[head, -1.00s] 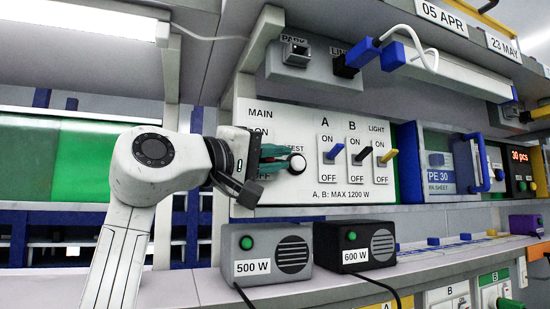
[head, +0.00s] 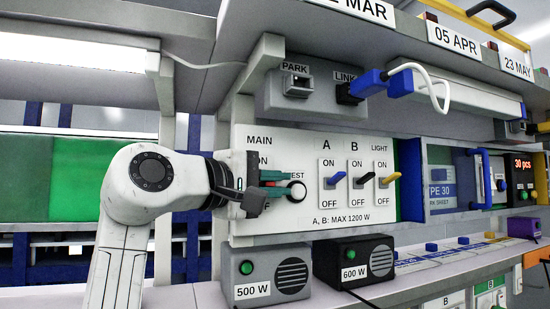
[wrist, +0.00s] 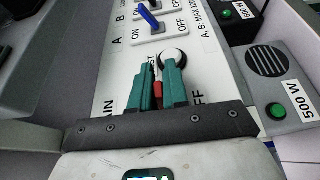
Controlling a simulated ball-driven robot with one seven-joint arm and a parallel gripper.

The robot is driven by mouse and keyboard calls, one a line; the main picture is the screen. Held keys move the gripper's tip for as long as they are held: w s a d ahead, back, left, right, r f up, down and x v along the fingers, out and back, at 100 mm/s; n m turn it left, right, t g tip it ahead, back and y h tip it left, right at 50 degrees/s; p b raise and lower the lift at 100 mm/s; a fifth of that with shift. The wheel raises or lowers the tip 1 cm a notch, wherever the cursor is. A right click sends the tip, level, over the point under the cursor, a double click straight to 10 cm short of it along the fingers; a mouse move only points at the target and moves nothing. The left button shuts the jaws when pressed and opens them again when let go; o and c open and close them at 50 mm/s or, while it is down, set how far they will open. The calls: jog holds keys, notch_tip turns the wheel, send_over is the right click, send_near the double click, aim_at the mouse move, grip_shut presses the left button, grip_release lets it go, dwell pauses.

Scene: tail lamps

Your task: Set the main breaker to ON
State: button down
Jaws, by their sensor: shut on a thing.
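The white breaker panel (head: 300,148) carries a MAIN section at its left, with ON above and OFF below. My gripper (head: 284,183) is at this section, its green fingers closed around the red main lever (wrist: 158,89), which shows between them in the wrist view. My gripper's fingers also fill the middle of the wrist view (wrist: 162,84). Much of the lever and part of the OFF lettering are hidden, and I cannot tell clearly which way the lever points. The round TEST button (head: 297,191) is just right of the fingertips.
Right of it are the blue A switch (head: 336,179), black B switch (head: 362,181) and yellow LIGHT switch (head: 390,178). A grey 500 W box (head: 262,272) and black 600 W box (head: 352,258) stand below. A shelf with PARK and LINK sockets (head: 298,85) overhangs the panel.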

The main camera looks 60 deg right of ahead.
jog(key=n+y+p, duration=0.1)
jog(key=n+p, duration=0.1)
jog(key=p, duration=0.2)
jog(key=r+n+p, duration=0.1)
jog(key=n+p, duration=0.1)
jog(key=p, duration=0.2)
jog(key=shift+w+d+r+y+p, duration=0.1)
jog(key=shift+r+y+p, duration=0.05)
jog(key=shift+y+p, duration=0.2)
jog(key=shift+n, duration=0.3)
jog(key=c, duration=1.2)
grip_release()
jog(key=b+v, duration=0.1)
jog(key=v, duration=0.9)
jog(key=shift+w+a, duration=0.25)
jog(key=shift+a, duration=0.1)
